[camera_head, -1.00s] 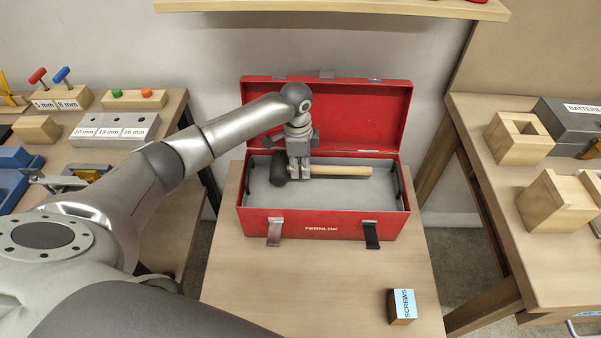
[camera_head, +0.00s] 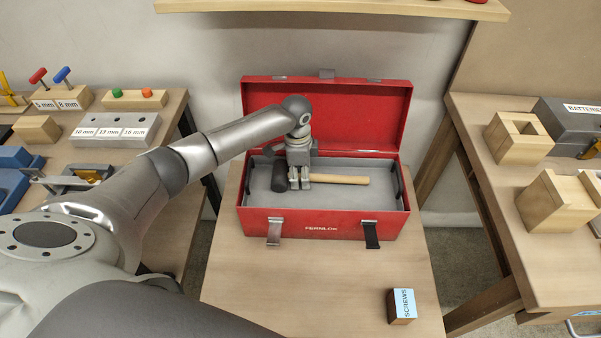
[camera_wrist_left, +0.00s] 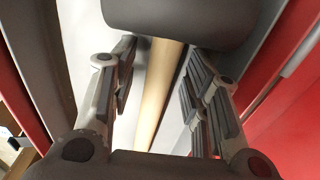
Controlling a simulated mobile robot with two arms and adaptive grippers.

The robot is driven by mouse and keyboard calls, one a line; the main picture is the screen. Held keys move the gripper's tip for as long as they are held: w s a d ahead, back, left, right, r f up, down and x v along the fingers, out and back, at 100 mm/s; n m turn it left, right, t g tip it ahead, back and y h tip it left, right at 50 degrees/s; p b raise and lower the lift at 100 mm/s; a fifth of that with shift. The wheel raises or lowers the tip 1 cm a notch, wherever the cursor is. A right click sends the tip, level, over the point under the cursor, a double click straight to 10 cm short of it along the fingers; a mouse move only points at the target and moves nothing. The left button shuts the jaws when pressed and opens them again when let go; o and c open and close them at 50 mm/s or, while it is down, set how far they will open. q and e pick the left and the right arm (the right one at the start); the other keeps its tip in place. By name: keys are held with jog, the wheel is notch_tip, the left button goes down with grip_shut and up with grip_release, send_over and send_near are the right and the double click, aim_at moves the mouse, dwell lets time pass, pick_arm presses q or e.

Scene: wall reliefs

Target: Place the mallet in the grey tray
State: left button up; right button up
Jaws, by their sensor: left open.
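The mallet, with a dark head (camera_head: 282,178) and a pale wooden handle (camera_head: 342,179), lies in the grey tray (camera_head: 345,200) inside the open red toolbox. In the left wrist view the handle (camera_wrist_left: 158,90) runs between my fingers, with the dark head (camera_wrist_left: 180,20) at the top. My left gripper (camera_head: 299,185) is open around the handle, close beside the head. It also shows in the left wrist view (camera_wrist_left: 160,105), with gaps between the fingers and the handle. My right gripper is not in view.
The red toolbox (camera_head: 323,230) stands on a wooden table (camera_head: 310,280) with its lid up. A block labelled SCREWS (camera_head: 401,306) is at the front right. Side tables hold wooden blocks (camera_head: 518,139) and a grey socket holder (camera_head: 114,130). A shelf (camera_head: 335,8) hangs above.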

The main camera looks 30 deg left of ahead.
pick_arm(q)
notch_tip(320, 180, up, 12)
jog(key=shift+a+r, duration=0.15)
jog(key=shift+a, duration=0.1)
dwell(0.3)
jog(key=shift+s, duration=0.2)
dwell(0.3)
